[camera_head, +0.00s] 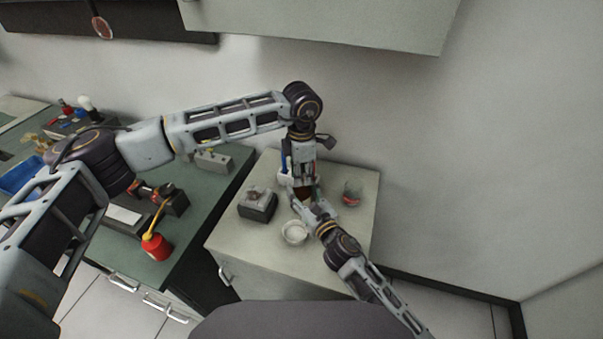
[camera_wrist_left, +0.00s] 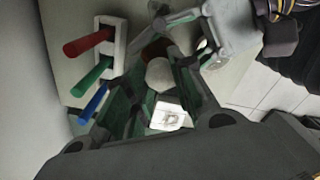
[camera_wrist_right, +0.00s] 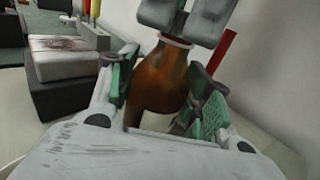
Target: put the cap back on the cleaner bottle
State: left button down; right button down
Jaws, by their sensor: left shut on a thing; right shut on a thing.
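The brown cleaner bottle (camera_wrist_right: 157,78) stands upright between the green-padded fingers of my right gripper (camera_wrist_right: 168,95), which is shut on it. In the head view only a little of the bottle (camera_head: 304,192) shows between my two grippers (camera_head: 303,184) (camera_head: 308,207). My left gripper (camera_wrist_left: 170,95) points down from above, shut on a pale round cap (camera_wrist_left: 158,73), with brown of the bottle (camera_wrist_left: 154,49) just beyond it. In the right wrist view the left fingers (camera_wrist_right: 185,18) are right over the bottle's neck. They hide the cap there; whether it touches the neck I cannot tell.
A white rack (camera_wrist_left: 110,45) with red, green and blue handles stands close beside the bottle. A white bowl (camera_head: 294,232), a dark-based block (camera_head: 258,204) and a container with red inside (camera_head: 351,193) stand around on the pale cabinet top (camera_head: 335,235).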

pick_arm(q)
jog(key=m, duration=0.4)
jog(key=shift+a+m, duration=0.1)
jog(key=shift+m, duration=0.3)
jog(key=m, duration=0.5)
jog(key=c, duration=1.1)
grip_release()
jog(key=shift+r, duration=3.75)
pick_arm(e)
jog(key=c, duration=0.6)
grip_release()
jog(key=shift+o, duration=0.2)
